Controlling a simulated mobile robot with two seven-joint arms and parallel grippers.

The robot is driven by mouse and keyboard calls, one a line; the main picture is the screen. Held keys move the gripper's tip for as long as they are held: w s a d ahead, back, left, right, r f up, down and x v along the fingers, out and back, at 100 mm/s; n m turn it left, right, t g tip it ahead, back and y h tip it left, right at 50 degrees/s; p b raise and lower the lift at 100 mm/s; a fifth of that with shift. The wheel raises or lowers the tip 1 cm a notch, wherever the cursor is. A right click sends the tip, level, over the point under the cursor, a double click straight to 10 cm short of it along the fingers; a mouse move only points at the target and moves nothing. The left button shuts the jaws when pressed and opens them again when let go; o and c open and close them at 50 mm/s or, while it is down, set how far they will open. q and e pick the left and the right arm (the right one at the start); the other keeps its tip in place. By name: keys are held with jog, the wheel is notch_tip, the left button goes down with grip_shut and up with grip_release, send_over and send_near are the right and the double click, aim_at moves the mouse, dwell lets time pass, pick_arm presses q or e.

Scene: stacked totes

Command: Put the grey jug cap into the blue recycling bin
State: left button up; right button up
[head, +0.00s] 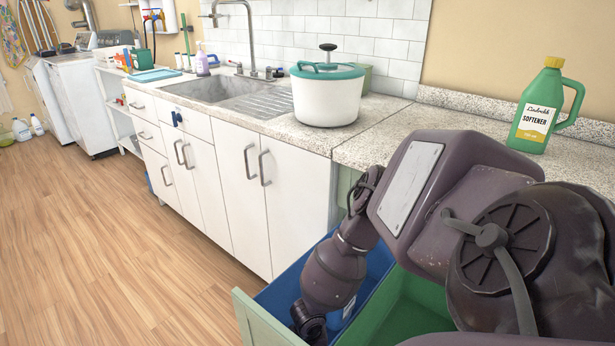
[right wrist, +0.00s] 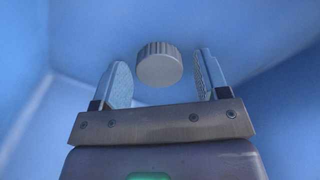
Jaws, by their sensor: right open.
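The grey jug cap (right wrist: 160,65) shows in the right wrist view, round with a ribbed edge. My right gripper (right wrist: 163,82) is open, with a finger on each side of the cap and a visible gap at both sides. Blue walls surround them. I cannot tell whether the cap rests on a surface or is in the air. In the head view my right arm reaches down into the blue recycling bin (head: 378,262), and its arm hides much of the bin. The cap and right fingertips are hidden in the head view. My left gripper is not in view.
A green bin (head: 408,308) adjoins the blue one. A green softener jug (head: 540,108) and a white pot (head: 328,98) with a teal-rimmed lid stand on the speckled counter (head: 385,142). White cabinets (head: 240,190) stand left of the bins.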

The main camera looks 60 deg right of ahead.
jog(key=shift+w+r, duration=0.1)
jog(key=shift+r, duration=0.1)
pick_arm(q)
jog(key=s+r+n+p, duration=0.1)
jog(key=p, duration=0.2)
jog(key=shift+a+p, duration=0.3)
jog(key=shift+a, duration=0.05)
pick_arm(e)
notch_tip(320, 180, up, 12)
jog(key=shift+r, duration=0.2)
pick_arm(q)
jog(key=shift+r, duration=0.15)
